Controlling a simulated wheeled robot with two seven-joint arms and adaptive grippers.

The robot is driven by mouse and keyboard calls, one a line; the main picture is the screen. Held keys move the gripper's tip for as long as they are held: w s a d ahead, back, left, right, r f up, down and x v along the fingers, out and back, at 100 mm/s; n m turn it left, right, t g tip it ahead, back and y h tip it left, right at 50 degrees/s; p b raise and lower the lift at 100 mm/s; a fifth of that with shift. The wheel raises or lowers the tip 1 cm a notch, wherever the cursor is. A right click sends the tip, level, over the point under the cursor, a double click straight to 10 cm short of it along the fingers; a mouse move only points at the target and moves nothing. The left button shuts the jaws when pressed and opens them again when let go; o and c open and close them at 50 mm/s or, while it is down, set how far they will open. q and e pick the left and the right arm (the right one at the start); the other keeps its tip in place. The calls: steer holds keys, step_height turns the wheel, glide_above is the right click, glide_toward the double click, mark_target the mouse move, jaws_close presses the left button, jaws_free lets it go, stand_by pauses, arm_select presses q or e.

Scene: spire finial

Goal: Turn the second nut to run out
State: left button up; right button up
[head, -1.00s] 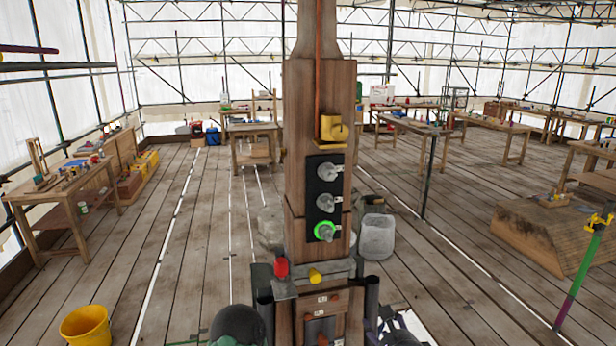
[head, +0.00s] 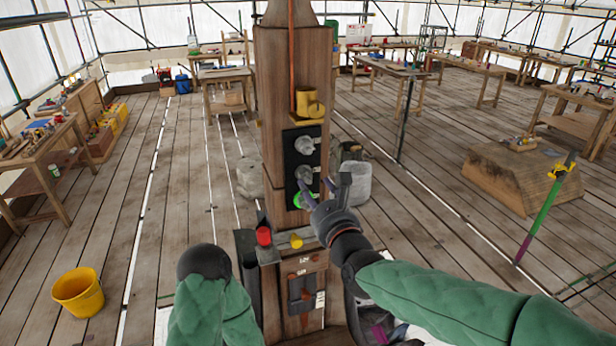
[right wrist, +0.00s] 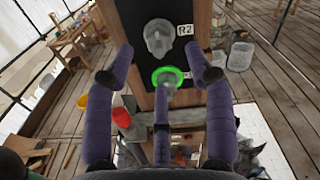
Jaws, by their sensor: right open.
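The timber spire post (head: 276,70) stands in the middle, with a black plate (head: 290,155) carrying a column of three grey nuts. The top nut (head: 304,145) and the middle nut (head: 304,174) show clearly. The lowest, with a green glowing ring (head: 298,200), is partly behind my right gripper (head: 324,186). In the right wrist view, the green-ringed nut (right wrist: 168,77) lies between my spread, open fingers; contact is not visible. The nut above it (right wrist: 159,37) has an R2 label. The lower nut's label is mostly hidden. My left gripper is out of view; its sleeved arm shows.
A red knob (head: 264,235) and a yellow knob (head: 296,241) sit on the ledge below the plate. A yellow cup (head: 309,103) is above it. A pale container (head: 355,181) stands behind right. A yellow bucket (head: 78,291) is on the open floor left.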

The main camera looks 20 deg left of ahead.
mark_target(307, 179)
steer(key=shift+p+x, duration=0.7)
steer(key=shift+x, duration=1.75)
steer(key=shift+c, duration=0.3)
jaws_close()
